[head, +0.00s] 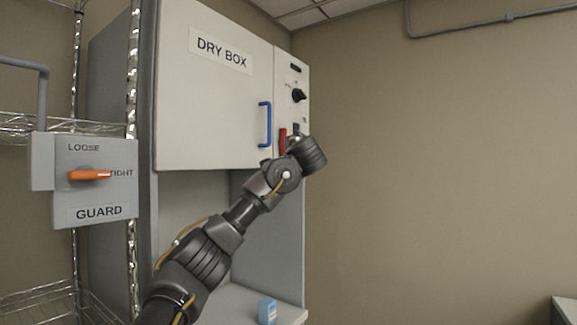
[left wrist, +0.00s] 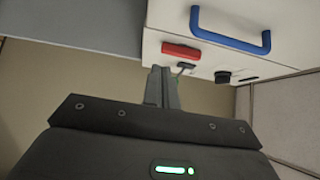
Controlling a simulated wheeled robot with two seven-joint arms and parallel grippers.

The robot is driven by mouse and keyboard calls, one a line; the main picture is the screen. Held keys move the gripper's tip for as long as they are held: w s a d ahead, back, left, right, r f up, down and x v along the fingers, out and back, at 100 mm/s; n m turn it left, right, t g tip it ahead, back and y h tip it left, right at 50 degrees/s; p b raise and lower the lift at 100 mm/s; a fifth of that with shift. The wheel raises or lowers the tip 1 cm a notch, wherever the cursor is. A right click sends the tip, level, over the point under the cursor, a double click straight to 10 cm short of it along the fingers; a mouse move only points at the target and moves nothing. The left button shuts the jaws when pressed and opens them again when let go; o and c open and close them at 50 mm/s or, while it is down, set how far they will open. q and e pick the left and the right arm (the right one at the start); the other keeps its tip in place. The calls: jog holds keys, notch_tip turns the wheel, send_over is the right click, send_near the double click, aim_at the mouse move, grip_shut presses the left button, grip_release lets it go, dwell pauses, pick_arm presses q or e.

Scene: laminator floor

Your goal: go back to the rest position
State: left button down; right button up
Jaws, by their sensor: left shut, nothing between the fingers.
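My left arm rises from the lower left in the head view, and its left gripper (head: 297,130) is in front of the right part of the dry box (head: 205,110). In the left wrist view the left gripper (left wrist: 161,75) has its two fingers together, with nothing between them. The fingertips are close to a red piece (left wrist: 181,50) and a small grey part (left wrist: 182,67) on the box front; I cannot tell if they touch. The red piece also shows in the head view (head: 282,141), partly hidden by my wrist. My right gripper is not in view.
The box door is shut, with a blue handle (head: 265,124) and a black knob (head: 298,95) beside it. A guard box (head: 95,192) with an orange lever (head: 90,175) is at left by a wire rack. A small blue object (head: 267,311) sits below. The right side is open.

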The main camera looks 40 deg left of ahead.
pick_arm(q)
jog(key=shift+d+r, duration=0.1)
jog(key=shift+d, duration=0.1)
